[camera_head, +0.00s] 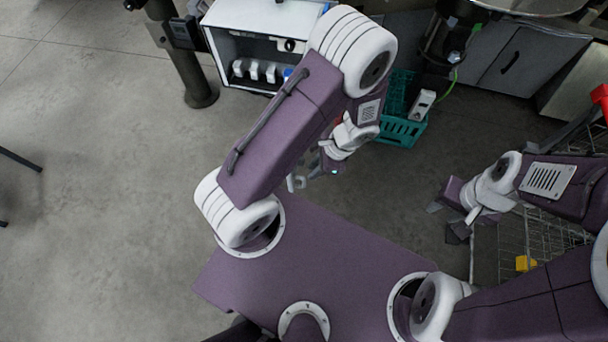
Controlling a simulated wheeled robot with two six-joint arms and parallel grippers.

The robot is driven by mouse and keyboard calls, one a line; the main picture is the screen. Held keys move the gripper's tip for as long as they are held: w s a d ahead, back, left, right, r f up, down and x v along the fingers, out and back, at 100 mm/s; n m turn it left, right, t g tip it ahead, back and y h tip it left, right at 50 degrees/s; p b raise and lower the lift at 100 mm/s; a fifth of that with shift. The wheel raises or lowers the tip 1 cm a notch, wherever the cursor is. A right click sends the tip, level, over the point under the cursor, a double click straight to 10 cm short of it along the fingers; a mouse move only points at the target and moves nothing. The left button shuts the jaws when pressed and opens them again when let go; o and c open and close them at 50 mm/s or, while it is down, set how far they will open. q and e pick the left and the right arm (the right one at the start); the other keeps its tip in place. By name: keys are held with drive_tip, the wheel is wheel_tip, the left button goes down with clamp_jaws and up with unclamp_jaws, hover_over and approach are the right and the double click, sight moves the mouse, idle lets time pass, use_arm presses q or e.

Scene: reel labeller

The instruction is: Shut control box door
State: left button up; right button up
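The control box (225,50) is a white cabinet at the top of the head view. Its front is open, showing a dark interior with a row of white switch-like parts and a small blue one. I cannot make out the door clearly; my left arm covers the box's right side. My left gripper (318,173) hangs below the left wrist, in front of the box and apart from it; its fingers are small and partly hidden, and I see nothing held. My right gripper (446,218) is at the right, far from the box, with its fingers apart and empty.
A green crate (398,131) stands right of the box, with a light-coloured item in it. A dark post (185,60) stands left of the box. A wire cart (540,235) is at the right, below a grey cabinet (530,62).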

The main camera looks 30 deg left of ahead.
sight(303, 180)
use_arm(q)
drive_tip(key=b+x, duration=0.2)
drive_tip(key=x, duration=0.5)
drive_tip(key=shift+w+f, duration=0.1)
drive_tip(key=shift+f, duration=0.1)
drive_tip(key=shift+a+f, duration=0.15)
drive_tip(key=shift+f, duration=0.2)
drive_tip(key=shift+s+f, duration=0.15)
drive_tip(key=shift+s, duration=0.1)
drive_tip(key=shift+c, duration=0.3)
clamp_jaws()
drive_tip(key=shift+a, duration=0.1)
